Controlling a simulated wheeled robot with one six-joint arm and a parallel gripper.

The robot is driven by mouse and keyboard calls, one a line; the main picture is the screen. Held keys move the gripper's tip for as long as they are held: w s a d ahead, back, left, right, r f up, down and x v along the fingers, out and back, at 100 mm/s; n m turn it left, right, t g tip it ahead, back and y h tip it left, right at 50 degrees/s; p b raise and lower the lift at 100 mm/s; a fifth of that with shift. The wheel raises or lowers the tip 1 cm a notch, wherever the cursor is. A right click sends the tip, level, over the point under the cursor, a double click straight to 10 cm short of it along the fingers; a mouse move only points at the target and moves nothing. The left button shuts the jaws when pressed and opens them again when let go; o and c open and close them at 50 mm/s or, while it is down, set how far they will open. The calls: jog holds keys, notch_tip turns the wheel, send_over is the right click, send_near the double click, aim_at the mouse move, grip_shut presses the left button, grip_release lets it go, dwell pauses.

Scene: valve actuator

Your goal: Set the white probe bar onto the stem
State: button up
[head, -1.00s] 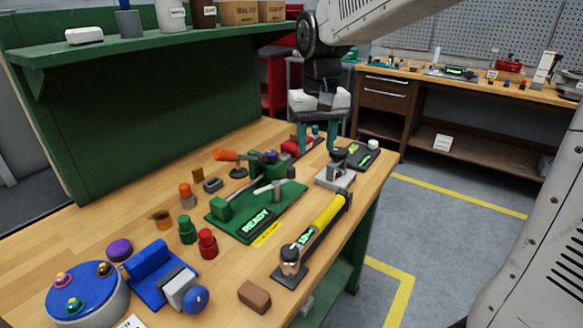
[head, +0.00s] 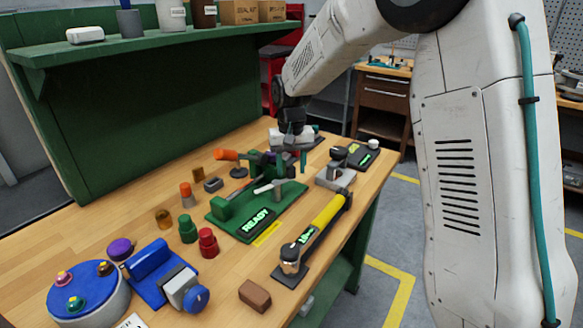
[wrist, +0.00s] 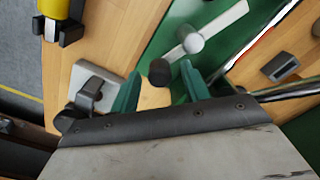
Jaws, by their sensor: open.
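The white probe bar (head: 267,187) is over the green board (head: 236,228), across a pale round post (head: 278,195) that looks like the stem. In the wrist view the bar (wrist: 228,20) runs diagonally past the post's round top (wrist: 193,43). I cannot tell whether it is seated. My gripper (head: 278,167) points down over the board's far part, behind the bar. In the wrist view its teal fingers are apart (wrist: 160,82). A dark round knob (wrist: 160,72) shows between them, apparently not gripped. The bar lies beyond the fingertips.
A grey block with a dark clamp (head: 335,176) stands right of the board. A yellow-handled tool (head: 325,212) lies in front of it. An orange-handled item (head: 226,155), green jar (head: 187,229) and red jar (head: 208,242) are left. A green shelf (head: 160,45) overhangs the back.

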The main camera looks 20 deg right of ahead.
jog(key=shift+f, duration=0.35)
jog(key=c, duration=1)
